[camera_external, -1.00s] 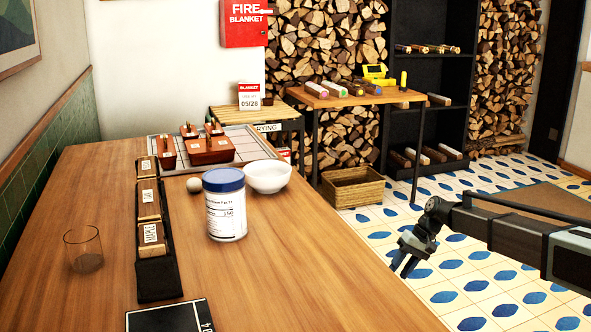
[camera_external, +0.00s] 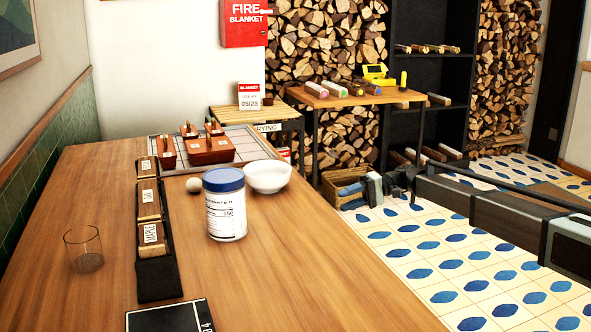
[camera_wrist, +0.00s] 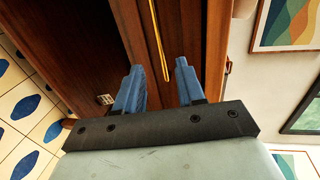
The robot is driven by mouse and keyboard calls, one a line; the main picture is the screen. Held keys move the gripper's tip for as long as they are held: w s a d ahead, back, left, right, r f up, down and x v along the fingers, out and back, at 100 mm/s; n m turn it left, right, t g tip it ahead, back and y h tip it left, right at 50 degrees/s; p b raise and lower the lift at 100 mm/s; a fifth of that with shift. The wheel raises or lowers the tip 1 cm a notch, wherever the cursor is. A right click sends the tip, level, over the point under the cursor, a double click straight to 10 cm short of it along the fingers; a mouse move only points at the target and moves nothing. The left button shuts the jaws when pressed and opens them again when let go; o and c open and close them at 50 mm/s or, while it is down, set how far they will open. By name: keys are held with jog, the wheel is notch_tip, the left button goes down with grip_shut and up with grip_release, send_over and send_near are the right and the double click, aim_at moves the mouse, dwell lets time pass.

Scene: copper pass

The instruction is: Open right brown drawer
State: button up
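A brown wooden front (camera_wrist: 185,30) with dark vertical seams fills the middle of the wrist view. A thin yellow, brass-like handle (camera_wrist: 157,35) runs down it from the top edge. My gripper (camera_wrist: 158,80) is open, with its blue fingers either side of the handle's lower end. Nothing shows held, and I cannot tell whether a finger touches the handle. In the external view my gripper (camera_external: 362,188) is beyond the right edge of the counter, in front of the basket. The drawer faces are hidden there, and I cannot tell which drawer this handle belongs to.
The wooden counter (camera_external: 270,285) carries a white jar (camera_external: 226,212), a white bowl (camera_external: 268,178), a glass (camera_external: 84,250) and a rack of wooden blocks (camera_external: 158,275). A wicker basket (camera_external: 328,186) stands behind my gripper.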

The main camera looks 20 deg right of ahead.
jog(key=a+f, duration=0.2)
jog(key=a, duration=0.9)
jog(key=shift+f, duration=0.15)
jog(key=shift+c, duration=0.2)
grip_shut()
